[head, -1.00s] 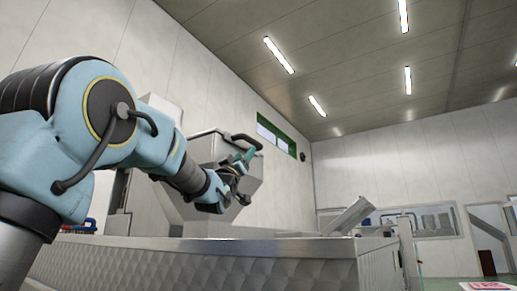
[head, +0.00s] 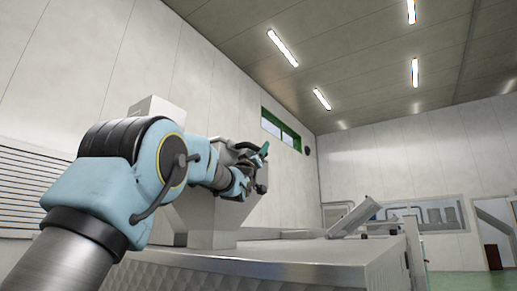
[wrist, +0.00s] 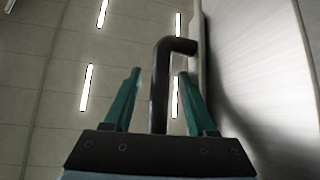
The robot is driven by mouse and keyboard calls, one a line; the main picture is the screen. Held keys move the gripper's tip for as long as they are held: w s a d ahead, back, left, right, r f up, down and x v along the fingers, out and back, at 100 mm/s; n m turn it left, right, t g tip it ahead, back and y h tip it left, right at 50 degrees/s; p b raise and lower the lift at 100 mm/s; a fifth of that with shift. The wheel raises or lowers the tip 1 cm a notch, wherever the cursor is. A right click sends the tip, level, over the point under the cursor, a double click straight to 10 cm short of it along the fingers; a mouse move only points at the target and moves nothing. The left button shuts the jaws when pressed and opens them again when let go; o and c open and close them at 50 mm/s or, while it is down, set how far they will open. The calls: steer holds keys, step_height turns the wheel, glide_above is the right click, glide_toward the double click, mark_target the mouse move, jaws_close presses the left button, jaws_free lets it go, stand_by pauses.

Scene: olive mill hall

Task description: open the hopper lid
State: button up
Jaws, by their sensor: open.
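The grey metal hopper (head: 205,212) stands behind my arm in the head view, partly hidden by it. A dark bent handle (head: 243,145) shows at its top, near my gripper (head: 262,152). In the wrist view the black handle (wrist: 176,46) runs up between the two green fingers of my gripper (wrist: 158,74) and bends right toward a brushed metal panel (wrist: 258,60), seemingly the lid. The fingers are open on either side of the handle, with visible gaps. Whether the lid is raised is hidden in the head view.
A broad metal machine top (head: 300,255) lies in front of the hopper. A tilted metal flap (head: 354,215) stands at its right end. A slatted white panel (head: 30,185) is on the left wall. Green floor is open at the right.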

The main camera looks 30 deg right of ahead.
steer(key=shift+c, duration=0.3)
jaws_close()
stand_by(1.1)
